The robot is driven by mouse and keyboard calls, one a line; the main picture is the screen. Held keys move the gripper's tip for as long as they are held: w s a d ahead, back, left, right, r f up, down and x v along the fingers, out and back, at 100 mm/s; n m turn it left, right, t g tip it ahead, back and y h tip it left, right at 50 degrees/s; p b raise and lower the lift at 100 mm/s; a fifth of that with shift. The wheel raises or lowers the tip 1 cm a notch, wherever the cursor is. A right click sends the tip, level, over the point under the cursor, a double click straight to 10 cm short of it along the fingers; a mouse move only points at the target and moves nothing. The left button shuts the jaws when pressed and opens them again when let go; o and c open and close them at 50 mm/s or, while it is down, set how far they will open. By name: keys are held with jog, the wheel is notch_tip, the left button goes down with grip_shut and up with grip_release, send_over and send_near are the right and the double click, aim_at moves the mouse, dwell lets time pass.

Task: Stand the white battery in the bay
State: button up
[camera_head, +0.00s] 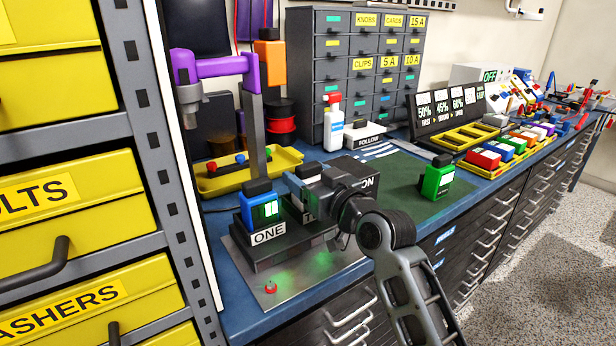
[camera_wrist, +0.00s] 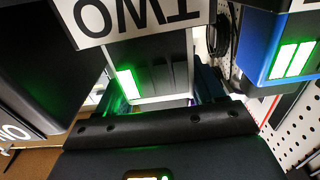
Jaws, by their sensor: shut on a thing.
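My gripper (camera_head: 303,187) is at the two-bay stand on the bench and hides much of its right bay. In the wrist view my gripper (camera_wrist: 163,96) is shut on the white battery (camera_wrist: 128,82), which shows pale edges, a dark grooved face and a lit green window. The TWO label (camera_wrist: 135,15) appears upside down there and covers the battery's far end, so the battery seems to be at bay TWO. I cannot tell whether it is fully seated. The blue battery (camera_head: 262,209) stands in the bay labelled ONE (camera_head: 269,234), its window lit green.
A green battery (camera_head: 436,178) stands on the green mat (camera_head: 400,205) to the right. A purple-topped post (camera_head: 215,68) rises behind the stand beside a yellow tray (camera_head: 225,184). A red-topped white bottle (camera_head: 333,128) and a drawer cabinet (camera_head: 345,60) are behind.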

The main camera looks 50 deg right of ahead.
jog(key=shift+r, duration=0.1)
dwell(0.3)
jog(key=o, duration=1.5)
jog(key=shift+s, duration=0.1)
jog(key=v, duration=0.7)
jog(key=shift+s+b, duration=0.3)
jog(key=shift+b, duration=0.15)
jog(key=shift+a, duration=0.15)
